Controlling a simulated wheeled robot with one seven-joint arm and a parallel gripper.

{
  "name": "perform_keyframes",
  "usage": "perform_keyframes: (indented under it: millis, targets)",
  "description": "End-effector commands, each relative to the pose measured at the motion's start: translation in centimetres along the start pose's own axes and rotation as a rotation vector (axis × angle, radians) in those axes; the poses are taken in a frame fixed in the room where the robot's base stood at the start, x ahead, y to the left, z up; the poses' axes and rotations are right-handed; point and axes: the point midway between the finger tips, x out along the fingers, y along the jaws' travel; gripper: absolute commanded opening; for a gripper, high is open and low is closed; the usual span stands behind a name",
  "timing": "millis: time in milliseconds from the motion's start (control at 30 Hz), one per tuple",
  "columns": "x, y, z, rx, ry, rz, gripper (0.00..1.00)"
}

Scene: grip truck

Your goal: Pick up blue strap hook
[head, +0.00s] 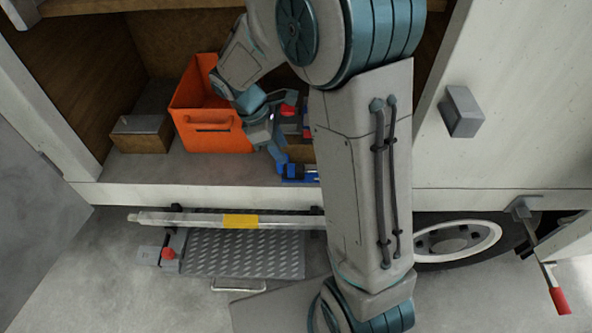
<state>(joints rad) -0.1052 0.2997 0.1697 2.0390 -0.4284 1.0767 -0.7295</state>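A blue piece (292,175), which looks like the blue strap hook, lies at the front edge of the truck's cargo floor, right of the orange crate. My arm hides its right side. My gripper (279,158) points down just above and behind its left end. The fingers are small and partly overlap the blue piece, so I cannot tell whether they touch it or how far apart they are.
The orange crate (212,118) stands left of my gripper. A wooden box with a grey top (142,132) is further left. Red parts (289,110) show behind my gripper. The grey cargo floor (150,170) is clear at front left. A metal step (245,253) is below.

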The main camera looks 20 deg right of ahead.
Motion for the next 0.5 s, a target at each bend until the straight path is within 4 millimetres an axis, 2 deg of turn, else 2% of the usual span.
perform_keyframes:
  millis: [100, 367, 500]
  targets:
    - [2.0, 0.0, 0.0, 0.001, -0.002, -0.002, 0.38]
    - [3.9, -0.1, 0.1, 0.001, -0.001, -0.002, 0.38]
    - [6.1, -0.2, 0.4, 0.001, -0.002, -0.004, 0.38]
